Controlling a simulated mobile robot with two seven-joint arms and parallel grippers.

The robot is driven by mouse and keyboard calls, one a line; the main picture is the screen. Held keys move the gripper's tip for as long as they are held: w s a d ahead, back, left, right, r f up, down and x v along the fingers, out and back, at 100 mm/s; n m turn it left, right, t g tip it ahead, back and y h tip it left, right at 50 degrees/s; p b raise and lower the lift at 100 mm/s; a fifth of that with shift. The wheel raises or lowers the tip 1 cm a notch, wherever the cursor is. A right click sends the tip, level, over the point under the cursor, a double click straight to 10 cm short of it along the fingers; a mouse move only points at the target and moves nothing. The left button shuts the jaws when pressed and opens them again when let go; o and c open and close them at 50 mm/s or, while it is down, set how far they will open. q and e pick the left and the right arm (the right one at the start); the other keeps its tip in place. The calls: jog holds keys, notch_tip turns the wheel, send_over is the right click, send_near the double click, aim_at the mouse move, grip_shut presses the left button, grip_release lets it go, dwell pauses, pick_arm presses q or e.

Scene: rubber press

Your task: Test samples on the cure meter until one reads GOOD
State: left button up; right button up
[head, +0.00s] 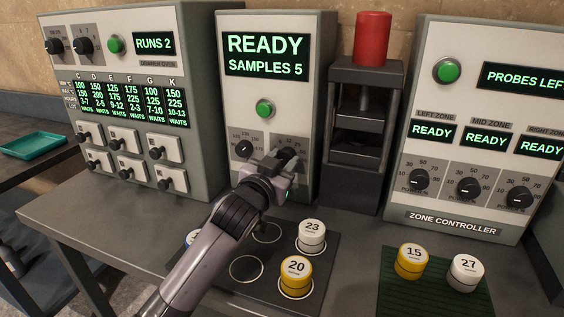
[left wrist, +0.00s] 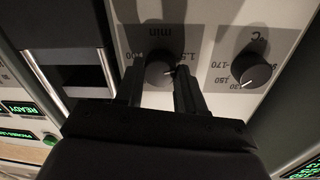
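The cure meter (head: 228,92) is the middle beige cabinet with the green display "READY SAMPLES 5" (head: 264,55) and a green button (head: 264,109). My left gripper (head: 281,160) is at its right-hand dial. In the left wrist view its fingers lie on both sides of the "min" knob (left wrist: 160,72) and appear closed on it; the °C knob (left wrist: 250,70) is free. White sample 23 (head: 311,236) and yellow sample 20 (head: 296,276) stand on the dark tray (head: 322,268). Another sample (head: 192,238) is mostly hidden behind my arm. My right gripper is not in view.
Yellow sample 15 (head: 411,261) and white sample 27 (head: 466,272) stand on a dark green mat (head: 430,300). The oven (head: 205,75) is left, the black press (head: 365,190) with its red cylinder (head: 373,38) and the zone controller (head: 470,228) right. A teal tray (head: 33,145) lies far left.

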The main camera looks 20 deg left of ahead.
pick_arm(q)
jog(key=shift+r+m+p, duration=0.25)
jog(key=shift+m+p, duration=1.05)
jog(key=shift+p, duration=0.2)
jog(key=m+p, duration=0.2)
jog(key=shift+m, duration=0.4)
jog(key=shift+f+m+p, duration=0.15)
jog(key=shift+m+p, duration=0.35)
jog(key=shift+m, duration=0.3)
jog(key=o, duration=1)
jog(key=shift+o, duration=0.2)
jog(key=s, duration=0.7)
jog(key=shift+a+b, duration=0.25)
jog(key=shift+b, duration=0.05)
